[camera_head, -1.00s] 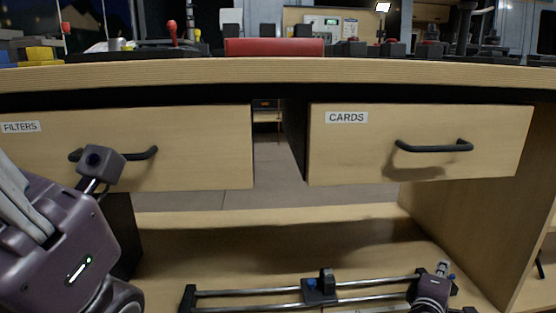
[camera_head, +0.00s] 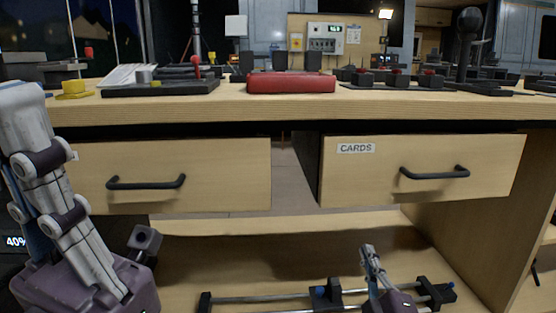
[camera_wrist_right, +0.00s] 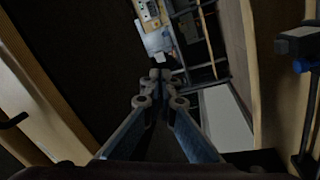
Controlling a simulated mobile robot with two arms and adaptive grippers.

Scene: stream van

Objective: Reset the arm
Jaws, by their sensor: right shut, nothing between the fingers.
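My right gripper (camera_head: 368,250) is low in front of the desk in the head view, its narrow fingers pointing up before the rail device on the lower shelf. In the right wrist view its fingertips (camera_wrist_right: 158,76) meet with nothing between them. My left arm stands large at the left edge, purple at the wrist. The grey fingers of my left gripper (camera_head: 22,98) point up in front of the left drawer's end, and its opening cannot be judged. Both drawers are shut: the left drawer (camera_head: 220,175) and the CARDS drawer (camera_head: 345,180).
A red box (camera_head: 290,83), a black tray (camera_head: 160,88) and several black controls stand on the wooden desktop (camera_head: 300,108). The rail device (camera_head: 260,298) lies on the lower shelf. A wooden side panel (camera_head: 480,220) stands at the right.

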